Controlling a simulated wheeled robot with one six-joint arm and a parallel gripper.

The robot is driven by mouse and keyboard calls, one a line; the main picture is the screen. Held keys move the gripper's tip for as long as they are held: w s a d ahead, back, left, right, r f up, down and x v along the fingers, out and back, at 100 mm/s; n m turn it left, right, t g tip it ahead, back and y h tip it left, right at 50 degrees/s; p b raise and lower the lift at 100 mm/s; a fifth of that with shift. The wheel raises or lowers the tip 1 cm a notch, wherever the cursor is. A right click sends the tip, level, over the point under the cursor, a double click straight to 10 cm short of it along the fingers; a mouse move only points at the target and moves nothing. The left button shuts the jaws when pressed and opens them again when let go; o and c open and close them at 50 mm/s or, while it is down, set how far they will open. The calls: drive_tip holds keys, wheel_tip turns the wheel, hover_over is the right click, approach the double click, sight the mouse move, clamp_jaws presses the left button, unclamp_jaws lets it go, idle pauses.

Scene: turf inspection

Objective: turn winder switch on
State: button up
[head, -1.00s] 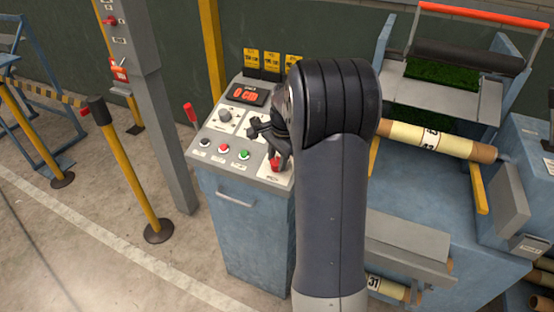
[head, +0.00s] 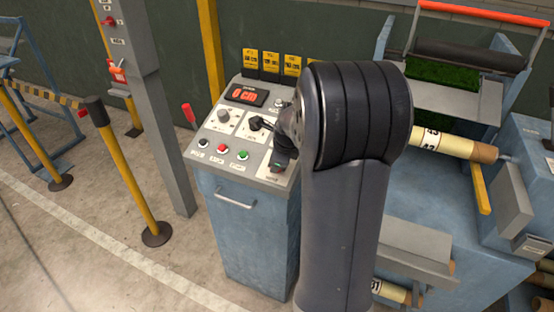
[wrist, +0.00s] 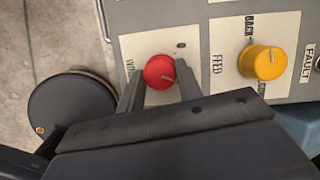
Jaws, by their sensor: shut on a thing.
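The winder switch (wrist: 158,71) is a round red knob on a pale plate in the wrist view. A partly covered label beside it begins with "WIN". A light mark on the knob's face points toward the lower right of the picture. My gripper (wrist: 160,82) is shut on the red knob, one finger on each side of it. In the head view my gripper (head: 281,158) is at the right front of the control panel (head: 203,162), and its jaws and wrist hide the knob.
A yellow feed knob (wrist: 262,62) is right of the red one. The panel has a red display (head: 246,95) and red (head: 222,149) and green (head: 243,155) buttons. A yellow post (head: 128,170) stands to the left. The roll machine (head: 440,215) is to the right.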

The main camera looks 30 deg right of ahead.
drive_tip(key=shift+s+a+m+t+h+p, duration=0.1)
drive_tip(key=shift+m+t+h+p, duration=0.2)
drive_tip(key=shift+m, duration=0.75)
drive_tip(key=shift+m+t+h+p, duration=0.2)
drive_tip(key=shift+m+p, duration=0.2)
drive_tip(key=shift+m, duration=0.65)
drive_tip(key=o, duration=1)
drive_tip(key=shift+c, duration=0.2)
drive_tip(key=v, duration=1)
drive_tip(key=shift+s+r, duration=0.2)
drive_tip(key=shift+r, duration=0.15)
drive_tip(key=shift+a+f, duration=0.1)
drive_tip(key=x, duration=1)
drive_tip(key=shift+w+f, duration=0.2)
drive_tip(key=shift+f, duration=0.1)
